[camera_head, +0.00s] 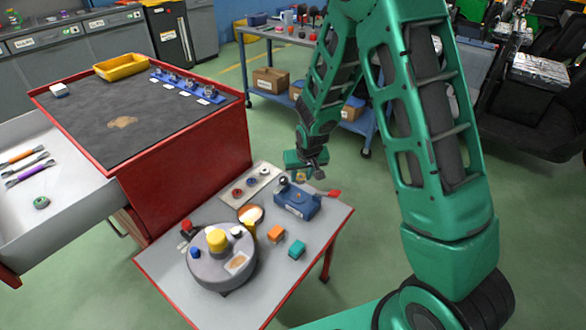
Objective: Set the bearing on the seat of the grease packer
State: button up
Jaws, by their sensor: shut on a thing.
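My gripper (318,172) hangs above the far right part of the small red-edged table. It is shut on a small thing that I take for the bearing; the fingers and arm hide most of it. Below it on the table stands a blue block-shaped device (297,203) with a pale label and a red-tipped handle at its right, which I take for the grease packer. A small grey round part shows at its top left. The gripper is apart from the device, above its far edge. The seat is too small to make out clearly.
The small table (170,270) also holds a grey round drum (222,268) with yellow and blue parts, a pale tray (263,177) of small parts, an orange block (276,233) and a teal block (297,249). A red cabinet (190,155) with an open drawer stands left.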

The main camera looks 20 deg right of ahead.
aim_at(299, 194)
jog(key=shift+w+a+f, duration=0.1)
jog(key=shift+a+f, duration=0.05)
jog(key=shift+f, duration=0.55)
jog(key=shift+w+a+f, duration=0.1)
jog(key=shift+a+f, duration=0.05)
jog(key=shift+f, duration=0.55)
jog(key=shift+s+f, duration=0.1)
jog(key=shift+f, duration=1.5)
jog(key=shift+s+r, duration=0.1)
jog(key=shift+s, duration=0.1)
jog(key=shift+f, duration=1)
dwell(1.3)
jog(key=o, duration=1.6)
jog(key=shift+d, duration=0.1)
